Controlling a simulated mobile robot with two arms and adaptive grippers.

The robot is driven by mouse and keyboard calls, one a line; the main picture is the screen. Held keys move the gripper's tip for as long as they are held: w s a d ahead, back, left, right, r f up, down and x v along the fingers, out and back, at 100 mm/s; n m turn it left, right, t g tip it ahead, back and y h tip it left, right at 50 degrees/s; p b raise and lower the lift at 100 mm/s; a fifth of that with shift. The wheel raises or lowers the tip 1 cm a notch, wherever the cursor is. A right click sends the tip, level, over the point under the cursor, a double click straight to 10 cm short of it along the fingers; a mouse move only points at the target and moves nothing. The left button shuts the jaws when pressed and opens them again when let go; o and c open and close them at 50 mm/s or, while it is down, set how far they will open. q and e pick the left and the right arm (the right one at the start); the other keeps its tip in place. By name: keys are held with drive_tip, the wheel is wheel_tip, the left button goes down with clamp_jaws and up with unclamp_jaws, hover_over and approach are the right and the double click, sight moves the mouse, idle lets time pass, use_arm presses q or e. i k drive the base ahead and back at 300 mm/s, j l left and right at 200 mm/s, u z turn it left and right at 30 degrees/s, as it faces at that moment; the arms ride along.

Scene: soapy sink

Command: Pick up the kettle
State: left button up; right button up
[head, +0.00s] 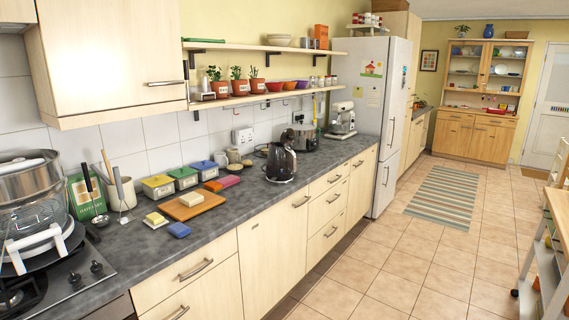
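The kettle (281,161) stands upright on the dark grey worktop in the head view, right of the cutting board. It is dark and shiny, with a black handle on its right side. Neither of my grippers shows in this view, and nothing is touching the kettle from my side.
The grey worktop (238,203) runs along the left wall. A wooden board (193,205), a rice cooker (302,137) and a stand mixer (342,120) stand on it. A hob (75,278) is at the near left. The tiled floor (370,262) is clear; a trolley edge (546,262) is at the right.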

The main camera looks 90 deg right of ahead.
sight(281, 162)
drive_tip(key=i+l+z, duration=0.1)
drive_tip(key=l+z, duration=0.3)
drive_tip(key=i+l+z, duration=0.15)
drive_tip(key=z, duration=0.25)
drive_tip(key=i+l+z, duration=0.15)
drive_tip(key=l+z, duration=0.25)
drive_tip(key=i+l+z, duration=0.2)
drive_tip(key=z, duration=0.2)
